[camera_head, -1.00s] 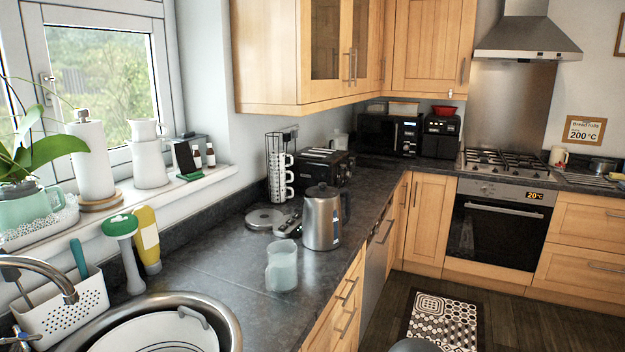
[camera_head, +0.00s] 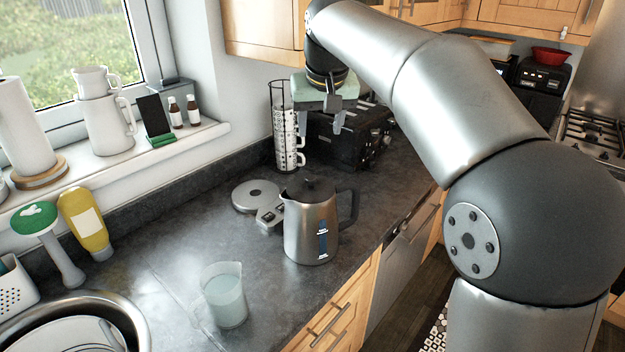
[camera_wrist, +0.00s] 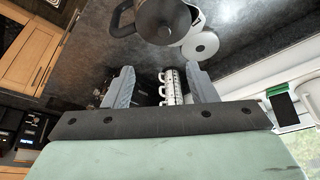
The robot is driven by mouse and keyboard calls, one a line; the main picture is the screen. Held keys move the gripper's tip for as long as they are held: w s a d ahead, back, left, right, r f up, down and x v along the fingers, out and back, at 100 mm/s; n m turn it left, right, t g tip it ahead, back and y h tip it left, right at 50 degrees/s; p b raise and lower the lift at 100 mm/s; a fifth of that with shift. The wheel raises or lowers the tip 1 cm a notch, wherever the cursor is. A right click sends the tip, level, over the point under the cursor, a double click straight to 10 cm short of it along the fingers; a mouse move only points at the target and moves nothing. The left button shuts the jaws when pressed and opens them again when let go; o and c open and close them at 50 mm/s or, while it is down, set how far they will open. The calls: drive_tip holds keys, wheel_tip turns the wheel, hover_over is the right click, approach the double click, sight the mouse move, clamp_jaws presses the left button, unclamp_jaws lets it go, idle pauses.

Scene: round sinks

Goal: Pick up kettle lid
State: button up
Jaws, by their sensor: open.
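The steel kettle (camera_head: 308,228) stands upright on the dark counter, with its black handle on the right. Its dark lid (camera_head: 312,190) sits on top with a small knob. My gripper (camera_head: 333,128) is above and behind the kettle, over the back of the counter near the mug rack. It is open and empty, and does not touch the lid. In the wrist view my two grey fingers (camera_wrist: 160,86) are spread apart, and the kettle lid (camera_wrist: 165,18) shows beyond them at the top edge, partly cut off.
A measuring jug (camera_head: 226,297) stands in front. The sink (camera_head: 125,318) is at the lower left. Counter between the sink and kettle is mostly clear.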

drive_tip(key=p, duration=0.2)
hover_over(311, 178)
drive_tip(key=s, duration=0.2)
drive_tip(key=f, duration=1)
drive_tip(key=shift+w+d+f, duration=0.1)
drive_tip(key=shift+d+f, duration=0.3)
drive_tip(key=shift+s+p+x, duration=0.1)
drive_tip(key=shift+p+x, duration=0.25)
drive_tip(key=shift+x, duration=0.95)
drive_tip(key=shift+s+p+x, duration=0.15)
drive_tip(key=shift+p+x, duration=0.15)
drive_tip(key=shift+x, duration=1)
drive_tip(key=shift+a, duration=0.15)
drive_tip(key=c, duration=1.1)
